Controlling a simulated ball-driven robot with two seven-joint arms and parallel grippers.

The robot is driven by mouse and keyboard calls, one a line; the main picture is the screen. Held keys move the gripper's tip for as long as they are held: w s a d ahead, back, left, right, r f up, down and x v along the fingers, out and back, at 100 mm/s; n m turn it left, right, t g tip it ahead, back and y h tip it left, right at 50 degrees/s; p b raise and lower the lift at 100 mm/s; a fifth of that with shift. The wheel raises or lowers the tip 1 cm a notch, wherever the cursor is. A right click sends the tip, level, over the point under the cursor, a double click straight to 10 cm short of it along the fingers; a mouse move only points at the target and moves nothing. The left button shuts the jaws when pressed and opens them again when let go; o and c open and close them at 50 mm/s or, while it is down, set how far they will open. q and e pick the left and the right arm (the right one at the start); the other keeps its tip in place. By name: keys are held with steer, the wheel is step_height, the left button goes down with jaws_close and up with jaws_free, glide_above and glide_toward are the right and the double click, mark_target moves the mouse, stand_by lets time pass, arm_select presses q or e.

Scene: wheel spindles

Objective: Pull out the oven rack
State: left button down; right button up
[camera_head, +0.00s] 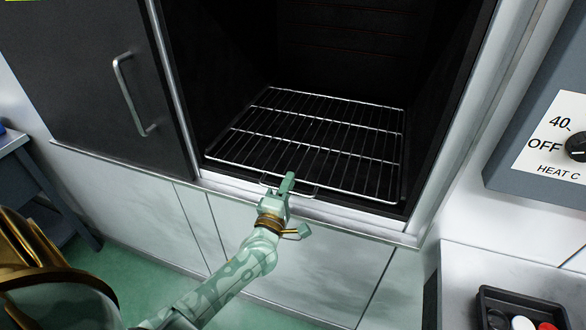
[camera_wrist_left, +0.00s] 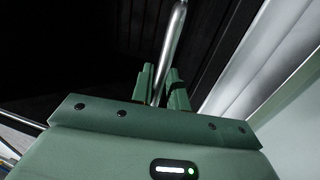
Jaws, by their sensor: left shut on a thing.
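The oven rack (camera_head: 316,131) is a silver wire grid lying flat inside the dark open oven (camera_head: 345,45). A wire handle loop (camera_head: 309,190) is at its front edge, near the oven's sill. My left gripper (camera_head: 288,183) is at this front edge in the head view, shut on the rack's front wire. In the left wrist view, the silver bar (camera_wrist_left: 172,45) runs between the two green fingers of my left gripper (camera_wrist_left: 163,85). The fingers hide part of the rack's front. My right gripper is not in view.
The dark oven door (camera_head: 95,90) with a silver handle stands to the left. A control panel (camera_head: 555,135) with a knob is at the right. A black tray (camera_head: 520,297) holding coloured round pieces is at the lower right. Green floor is clear below the oven.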

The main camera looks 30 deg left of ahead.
arm_select(q)
steer(key=r+p+v, duration=0.1)
steer(key=p+v, duration=0.1)
steer(key=v, duration=0.8)
steer(key=r+p+v, duration=0.2)
steer(key=p+v, duration=0.1)
steer(key=v, duration=0.7)
steer(key=shift+s+r, duration=0.6)
steer(key=c, duration=1.5)
jaws_free()
steer(key=shift+c, duration=0.2)
steer(key=shift+s+d+f, duration=0.1)
steer(key=shift+s, duration=0.05)
steer(key=shift+f, duration=0.1)
steer(key=b+v, duration=0.2)
steer(key=v, duration=1.4)
steer(key=shift+b, duration=0.35)
steer(key=shift+s+f, duration=0.1)
